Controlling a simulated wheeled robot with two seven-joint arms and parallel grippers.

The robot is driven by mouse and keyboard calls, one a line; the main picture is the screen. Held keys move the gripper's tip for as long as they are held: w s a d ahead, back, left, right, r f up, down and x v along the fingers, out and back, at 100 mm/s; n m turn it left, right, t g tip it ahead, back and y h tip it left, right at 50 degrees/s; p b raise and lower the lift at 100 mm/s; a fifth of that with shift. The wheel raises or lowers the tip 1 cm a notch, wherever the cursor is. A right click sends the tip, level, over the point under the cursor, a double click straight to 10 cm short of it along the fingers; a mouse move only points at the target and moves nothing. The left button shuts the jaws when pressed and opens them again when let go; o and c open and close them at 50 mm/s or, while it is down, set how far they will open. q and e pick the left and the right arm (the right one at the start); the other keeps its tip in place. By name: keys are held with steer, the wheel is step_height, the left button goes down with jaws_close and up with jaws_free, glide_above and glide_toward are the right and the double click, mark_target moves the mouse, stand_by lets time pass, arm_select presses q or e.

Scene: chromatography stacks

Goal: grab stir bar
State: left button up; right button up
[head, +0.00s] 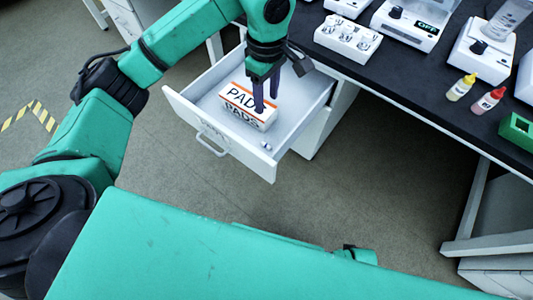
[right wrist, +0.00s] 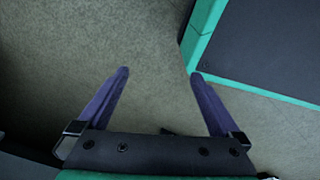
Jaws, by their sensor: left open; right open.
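A small pale object (head: 266,146), which may be the stir bar, lies in the front right corner of the open drawer (head: 302,111) in the head view; it is too small to be sure. A white and orange box marked PADS (head: 237,104) sits in the drawer behind it. My left gripper (head: 266,104) points down over the right part of this box, fingers apart. I cannot tell whether its fingertips touch the box. My right gripper (right wrist: 159,73) is open and empty above the floor in the right wrist view.
The drawer is pulled out below a dark bench top (head: 400,85). The floor in front is clear.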

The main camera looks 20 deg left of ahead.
arm_select(q)
steer(key=b, duration=0.4)
glide_above(266, 144)
step_height(266, 144, down, 7)
step_height(266, 144, down, 14)
steer(key=shift+s+f+b, duration=0.1)
steer(key=shift+b, duration=0.55)
jaws_close()
arm_select(e)
steer(key=w, duration=0.1)
steer(key=w+a, duration=0.1)
steer(key=w, duration=0.1)
steer(key=w+f, duration=0.1)
steer(key=w, duration=0.1)
steer(key=shift+a, duration=0.2)
